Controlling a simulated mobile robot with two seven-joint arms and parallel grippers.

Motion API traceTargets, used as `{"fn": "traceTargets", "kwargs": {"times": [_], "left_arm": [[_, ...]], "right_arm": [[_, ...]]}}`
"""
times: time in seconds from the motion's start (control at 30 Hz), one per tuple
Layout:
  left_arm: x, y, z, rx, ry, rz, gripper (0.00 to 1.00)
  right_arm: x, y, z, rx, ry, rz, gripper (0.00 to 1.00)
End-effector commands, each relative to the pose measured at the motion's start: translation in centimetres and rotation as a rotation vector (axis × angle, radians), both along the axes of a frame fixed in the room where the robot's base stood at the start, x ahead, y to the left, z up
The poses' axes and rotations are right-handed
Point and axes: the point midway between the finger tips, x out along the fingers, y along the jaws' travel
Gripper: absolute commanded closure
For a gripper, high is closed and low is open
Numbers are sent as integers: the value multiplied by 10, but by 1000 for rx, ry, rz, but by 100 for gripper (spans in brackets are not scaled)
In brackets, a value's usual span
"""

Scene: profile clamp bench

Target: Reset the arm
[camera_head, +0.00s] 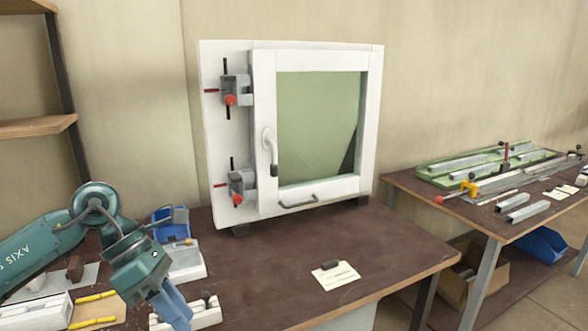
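My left arm comes in from the left, a teal arm bent over the left end of the brown bench (385,250). Its end, my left gripper (174,308), is a blue-grey part pointing down near the bottom edge. It hangs in front of a white tray (205,312), and I cannot tell whether they touch. The fingertips are not clear, so I cannot tell whether it is open or shut. I see nothing plainly held in it. My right arm and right gripper are not in view.
A white window frame (262,120) with red-tipped clamps (238,90) stands on the bench. A blue bin (165,222), yellow-handled tools (95,297) and a white card (335,275) lie there. A second table (500,228) holds metal profiles. The middle of the bench is mostly clear.

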Motion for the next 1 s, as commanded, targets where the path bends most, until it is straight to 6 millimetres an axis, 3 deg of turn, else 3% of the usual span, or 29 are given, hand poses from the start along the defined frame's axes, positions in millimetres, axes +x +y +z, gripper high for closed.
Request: {"fn": "traceTargets", "kwargs": {"times": [0.03,0.1,0.2,0.33,0.47,0.57,0.67,0.7,0.83,0.87,1.0], "left_arm": [[-10,-33,-9,-132,64,1,75],[-22,-75,-11,-333,157,39,75],[-34,-124,-2,-625,330,145,75],[-32,-157,13,-974,597,372,75],[-13,-158,10,-1264,904,689,75],[4,-141,-16,-1434,1153,992,75],[10,-117,-65,-1550,1407,1337,75],[7,-106,-90,-1577,1508,1489,75],[-26,-77,-174,-1587,1798,1969,75],[-36,-72,-190,1531,-1797,-2003,75],[-83,-59,-244,1205,-1631,-1938,75]], "right_arm": [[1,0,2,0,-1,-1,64],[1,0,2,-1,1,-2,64],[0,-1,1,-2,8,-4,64],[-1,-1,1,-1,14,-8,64],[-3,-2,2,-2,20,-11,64],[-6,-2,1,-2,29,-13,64],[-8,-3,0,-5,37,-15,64],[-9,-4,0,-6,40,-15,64],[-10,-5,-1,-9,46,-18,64],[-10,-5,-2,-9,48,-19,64],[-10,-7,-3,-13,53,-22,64]]}}
